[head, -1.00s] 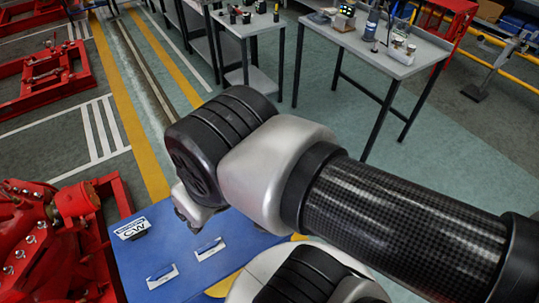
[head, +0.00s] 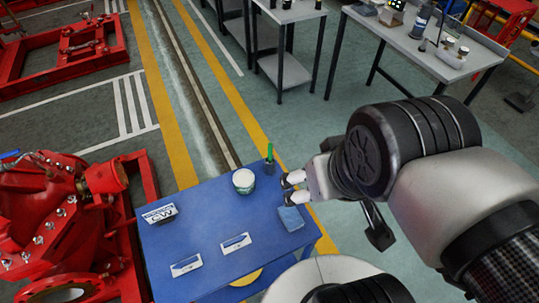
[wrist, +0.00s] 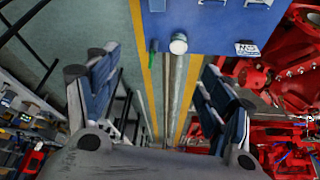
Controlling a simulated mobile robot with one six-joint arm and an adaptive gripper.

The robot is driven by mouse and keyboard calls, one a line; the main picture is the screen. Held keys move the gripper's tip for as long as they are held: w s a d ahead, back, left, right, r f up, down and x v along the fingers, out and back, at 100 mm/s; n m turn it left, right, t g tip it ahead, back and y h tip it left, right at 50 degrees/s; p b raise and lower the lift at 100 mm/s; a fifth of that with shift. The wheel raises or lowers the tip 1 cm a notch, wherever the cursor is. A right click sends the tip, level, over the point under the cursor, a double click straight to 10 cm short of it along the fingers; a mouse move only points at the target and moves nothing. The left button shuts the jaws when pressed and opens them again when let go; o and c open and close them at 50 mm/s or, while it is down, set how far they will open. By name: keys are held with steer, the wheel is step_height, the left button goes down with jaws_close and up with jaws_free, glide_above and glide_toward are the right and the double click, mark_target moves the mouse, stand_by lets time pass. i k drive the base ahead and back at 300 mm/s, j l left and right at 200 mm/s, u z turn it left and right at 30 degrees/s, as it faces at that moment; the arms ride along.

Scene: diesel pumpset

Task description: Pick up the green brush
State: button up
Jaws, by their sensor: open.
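The green brush (head: 269,156) stands near the far right corner of the blue table, with its green handle up and a dark lower part. It also shows in the wrist view as a small green shape (wrist: 153,46) at the table's edge, left of the white tub. My gripper (head: 285,191) is open and empty above the right side of the table. In the head view it is to the right of and lower than the brush, apart from it. In the wrist view my two fingers (wrist: 160,75) are spread wide, with nothing between them.
Red machinery (head: 60,205) stands left. Grey workbenches (head: 425,50) stand behind.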

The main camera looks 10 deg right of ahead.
mark_target(270, 146)
steer(key=l, duration=0.35)
steer(key=k+l+u, duration=0.1)
steer(key=l, duration=0.25)
steer(key=k+l, duration=0.1)
steer(key=l, duration=0.25)
steer(key=i+l+u, duration=0.15)
steer(key=l, duration=0.2)
steer(key=i+l+u, duration=0.2)
steer(key=l, duration=0.2)
steer(key=i+l+u, duration=0.15)
steer(key=l, duration=0.2)
steer(key=i+l+u, duration=0.2)
steer(key=l, duration=0.25)
steer(key=l+u, duration=0.15)
steer(key=l, duration=0.25)
steer(key=i+j+u, duration=0.25)
steer(key=i, duration=0.6)
steer(key=l, duration=0.1)
